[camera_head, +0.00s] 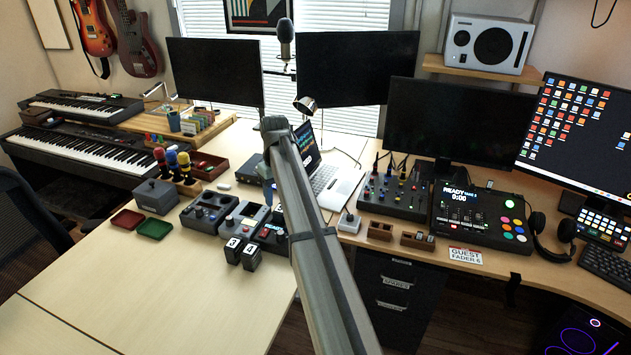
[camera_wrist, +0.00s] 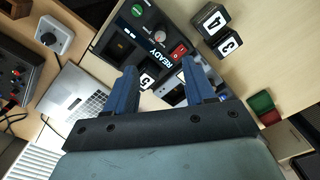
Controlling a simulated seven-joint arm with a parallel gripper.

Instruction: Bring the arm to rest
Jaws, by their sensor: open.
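My gripper (camera_wrist: 160,66) shows in the wrist view with its two blue fingers apart and nothing between them. Blocks marked 3 (camera_head: 233,250) and 4 (camera_head: 251,257) stand on the bare desk in front of the consoles. They also show in the wrist view, clear of the fingers.
A laptop (camera_head: 335,187) is right of my arm, beside a mixer (camera_head: 394,193). A microphone (camera_head: 285,38) stands behind. The front-left desk (camera_head: 150,290) is clear.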

